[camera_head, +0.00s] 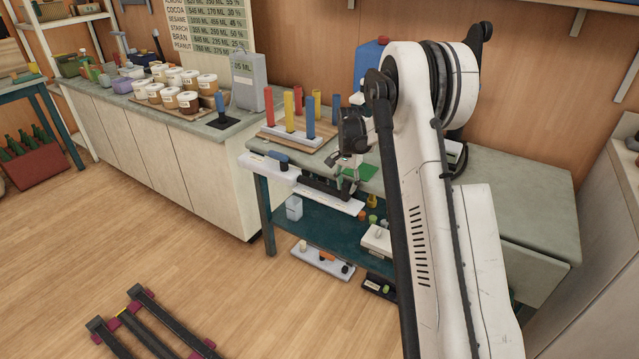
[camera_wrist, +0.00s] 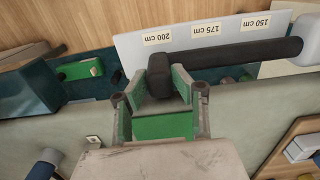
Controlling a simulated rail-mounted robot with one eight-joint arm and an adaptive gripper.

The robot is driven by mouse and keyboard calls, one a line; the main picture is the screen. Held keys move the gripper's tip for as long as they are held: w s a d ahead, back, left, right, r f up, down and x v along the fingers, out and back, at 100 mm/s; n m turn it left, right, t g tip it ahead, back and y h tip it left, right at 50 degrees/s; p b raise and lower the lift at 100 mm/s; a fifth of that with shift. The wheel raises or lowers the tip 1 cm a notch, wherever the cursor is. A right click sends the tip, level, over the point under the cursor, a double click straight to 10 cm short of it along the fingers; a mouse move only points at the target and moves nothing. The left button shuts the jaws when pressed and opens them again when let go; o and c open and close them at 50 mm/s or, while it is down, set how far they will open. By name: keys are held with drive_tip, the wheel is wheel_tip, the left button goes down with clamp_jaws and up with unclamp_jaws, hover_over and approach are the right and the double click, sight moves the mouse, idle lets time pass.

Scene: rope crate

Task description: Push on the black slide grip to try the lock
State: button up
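The black slide grip (camera_wrist: 158,76) is a dark block at the left end of a thick black bar (camera_wrist: 235,53) in the wrist view. The bar lies along a white board (camera_wrist: 125,42) marked 200, 175 and 150 cm. In the camera_head view the black bar (camera_head: 322,188) sits at the front edge of the bench. My gripper (camera_wrist: 159,82) has green-padded fingers on both sides of the grip, close against it. In the camera_head view my gripper (camera_head: 347,176) is at the right end of the bar, and its fingertips are partly hidden.
A pegboard with coloured pegs (camera_head: 291,110) stands on the bench behind my gripper. The lower shelf (camera_head: 318,232) holds small objects. Bench top to the right (camera_head: 520,190) is clear.

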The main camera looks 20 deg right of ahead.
clamp_jaws()
drive_tip(key=shift+w, duration=0.15)
idle(0.9)
drive_tip(key=o, duration=1)
unclamp_jaws()
